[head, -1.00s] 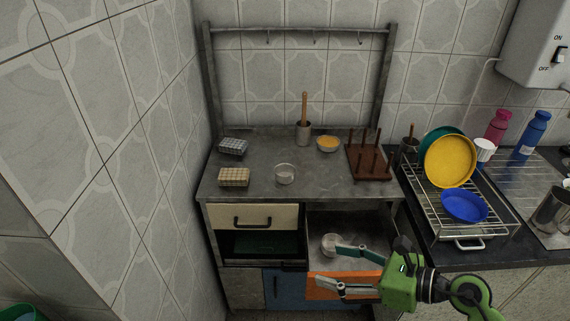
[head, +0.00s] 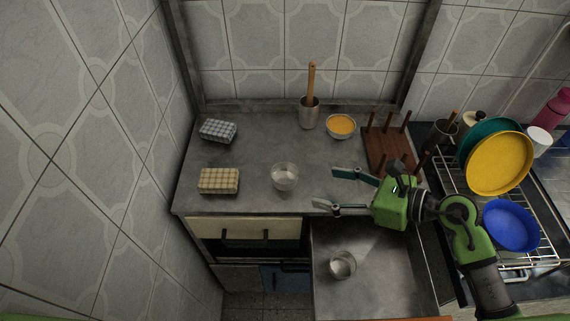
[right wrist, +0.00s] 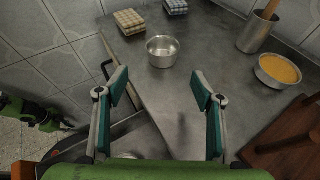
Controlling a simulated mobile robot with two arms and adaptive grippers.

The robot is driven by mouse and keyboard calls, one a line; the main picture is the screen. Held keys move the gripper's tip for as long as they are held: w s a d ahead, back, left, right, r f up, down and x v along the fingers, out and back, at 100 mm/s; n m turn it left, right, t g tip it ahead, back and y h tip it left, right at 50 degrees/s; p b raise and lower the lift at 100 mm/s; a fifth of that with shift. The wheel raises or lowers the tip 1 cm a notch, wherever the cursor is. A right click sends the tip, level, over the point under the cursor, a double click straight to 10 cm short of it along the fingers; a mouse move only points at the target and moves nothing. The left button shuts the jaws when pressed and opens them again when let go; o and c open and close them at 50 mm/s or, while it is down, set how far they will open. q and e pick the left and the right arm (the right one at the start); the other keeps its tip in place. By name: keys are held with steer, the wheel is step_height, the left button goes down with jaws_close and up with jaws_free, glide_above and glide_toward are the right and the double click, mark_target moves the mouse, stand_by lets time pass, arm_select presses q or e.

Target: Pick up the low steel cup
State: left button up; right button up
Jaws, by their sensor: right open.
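A low steel cup (head: 285,177) stands upright on the grey steel counter, near its front edge.
A wooden peg rack (head: 387,148) is close to my right gripper. A plate rack stands right.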

mark_target(288, 176)
steer(key=x, duration=0.2)
steer(key=p+x, duration=0.1)
steer(key=shift+a+r, duration=0.2)
steer(key=shift+r, duration=0.05)
steer(key=x, duration=0.4)
steer(key=shift+s+f, duration=0.1)
steer(key=shift+w+a+f+p, duration=0.2)
steer(key=shift+w+a+p, duration=0.1)
steer(key=shift+p, duration=0.1)
steer(key=shift+w+a, duration=0.25)
steer(key=p+x, duration=0.1)
steer(key=x, duration=0.3)
steer(key=shift+w+d+f, duration=0.1)
steer(key=shift+w, duration=0.1)
arm_select(q)
steer(key=r, duration=0.3)
steer(key=shift+s+r, duration=0.25)
arm_select(e)
steer(key=shift+f, duration=0.1)
arm_select(q)
steer(key=shift+s, duration=0.1)
arm_select(e)
steer(key=c, duration=1.1)
